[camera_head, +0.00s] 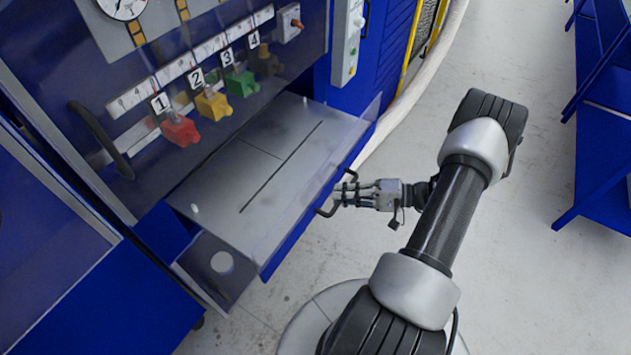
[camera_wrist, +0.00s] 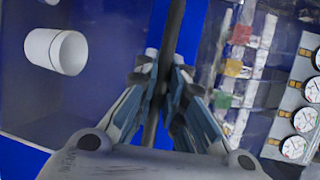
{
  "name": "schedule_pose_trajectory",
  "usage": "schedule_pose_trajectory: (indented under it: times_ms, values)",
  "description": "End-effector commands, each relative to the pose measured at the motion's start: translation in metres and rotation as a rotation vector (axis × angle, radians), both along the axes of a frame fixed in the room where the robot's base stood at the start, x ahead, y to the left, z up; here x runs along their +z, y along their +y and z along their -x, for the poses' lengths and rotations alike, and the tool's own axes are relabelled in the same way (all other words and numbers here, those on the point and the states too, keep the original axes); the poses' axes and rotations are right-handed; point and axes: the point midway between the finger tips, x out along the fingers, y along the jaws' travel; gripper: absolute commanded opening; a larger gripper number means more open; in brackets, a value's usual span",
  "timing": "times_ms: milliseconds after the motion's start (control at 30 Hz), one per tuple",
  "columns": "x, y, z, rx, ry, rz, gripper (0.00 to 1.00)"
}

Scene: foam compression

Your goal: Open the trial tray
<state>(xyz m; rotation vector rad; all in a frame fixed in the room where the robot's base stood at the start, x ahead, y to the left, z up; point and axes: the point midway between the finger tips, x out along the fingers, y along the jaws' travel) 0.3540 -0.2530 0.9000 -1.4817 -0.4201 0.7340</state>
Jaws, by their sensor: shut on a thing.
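The trial tray (camera_head: 290,205) is a flat grey plate with a long dark slot and a blue front edge, jutting out below the panel of the blue machine. Its dark bar handle (camera_head: 327,211) is on the front edge. My gripper (camera_head: 346,192) is at that handle, reaching in from the right, with its fingers shut on the bar. In the wrist view, the dark handle bar (camera_wrist: 172,40) runs up between the fingers of my gripper (camera_wrist: 160,85). The fingers hide part of the handle.
Numbered red (camera_head: 180,130), yellow (camera_head: 213,104) and green (camera_head: 242,83) knobs sit on the panel above the tray. A white cylinder (camera_wrist: 55,50) shows in the wrist view. Blue shelving (camera_head: 600,140) stands at the right. The floor (camera_head: 520,80) between is clear.

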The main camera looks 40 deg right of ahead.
Motion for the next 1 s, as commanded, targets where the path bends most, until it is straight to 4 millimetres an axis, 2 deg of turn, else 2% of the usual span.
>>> schedule_pose_trajectory:
  times_ms: [33,200,400,867,900,1000]
  values:
    - [-0.001,-0.007,0.013,-0.007,0.0,0.001,0.0]
    - [-0.001,-0.018,0.046,-0.003,0.0,0.001,0.0]
    - [-0.001,-0.025,0.066,-0.001,-0.001,0.001,0.0]
    - [0.0,-0.027,0.072,0.0,-0.001,0.001,0.0]
    - [0.0,-0.027,0.072,0.0,-0.001,0.001,0.12]
    - [0.0,-0.027,0.072,0.0,-0.001,0.001,0.18]
